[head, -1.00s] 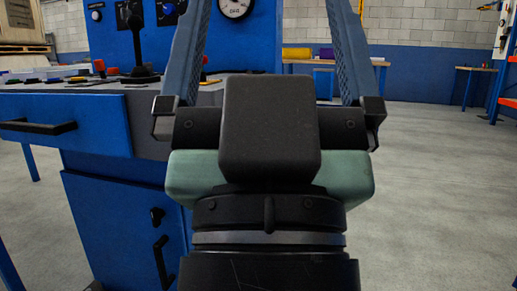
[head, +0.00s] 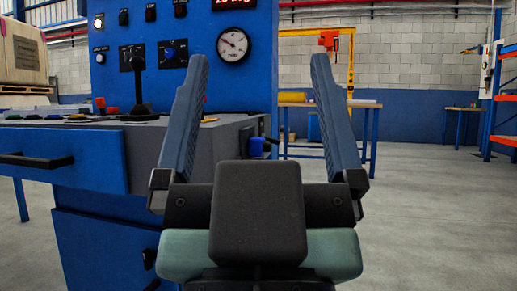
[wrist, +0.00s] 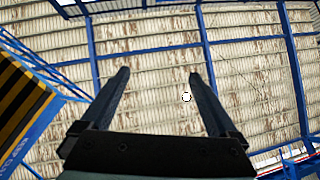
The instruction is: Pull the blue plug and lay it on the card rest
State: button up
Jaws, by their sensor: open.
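A small blue plug (head: 257,147) sits at the right side of the grey console body, seen between my fingers in the head view, with a dark part beside it. My gripper (head: 259,62) is open and empty, its two blue-grey fingers pointing up and away in front of the console. The plug appears beyond the fingers, with no contact visible. In the wrist view my gripper (wrist: 160,74) is spread with only the ceiling beyond it. I cannot make out the card rest in any view.
The blue console panel (head: 190,85) with gauge (head: 233,45) and black lever (head: 139,95) stands at left. A drawer with a black handle (head: 35,160) juts out below. Workbenches (head: 365,104) stand behind. The floor at right (head: 440,215) is clear.

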jog(key=shift+r, duration=0.15)
jog(key=shift+c, duration=0.7)
notch_tip(320, 180, up, 32)
jog(key=p, duration=3.2)
jog(key=shift+c, duration=0.2)
